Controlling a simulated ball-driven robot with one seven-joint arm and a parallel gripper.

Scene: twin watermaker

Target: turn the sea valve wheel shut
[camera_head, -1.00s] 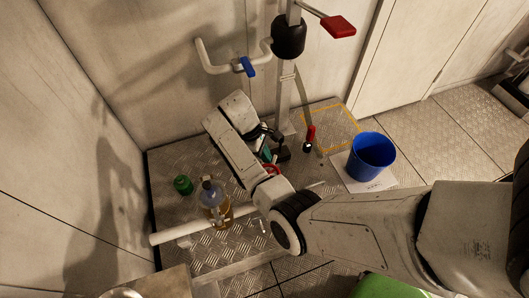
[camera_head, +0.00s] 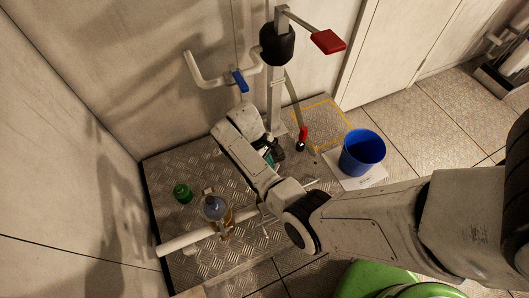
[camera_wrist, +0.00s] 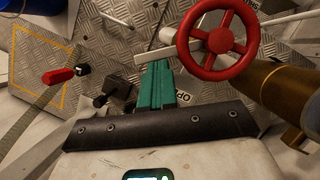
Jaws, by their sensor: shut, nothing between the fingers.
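The red valve wheel (camera_wrist: 219,40) shows in the wrist view at the upper right, with a brass body (camera_wrist: 285,92) to its lower right. My gripper (camera_wrist: 157,66) has teal fingers that are shut and empty. In that view its tips lie just left of and below the wheel's rim, apart from it in the picture; the depth gap is unclear. In the head view my gripper (camera_head: 268,158) is low by the grey post, partly covered by my own wrist. The wheel is hidden behind my arm there.
A blue bucket (camera_head: 362,153) stands right on a white sheet. A red-handled lever (camera_head: 303,134) is beside the post (camera_head: 275,103). A blue-handled pipe runs along the wall.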

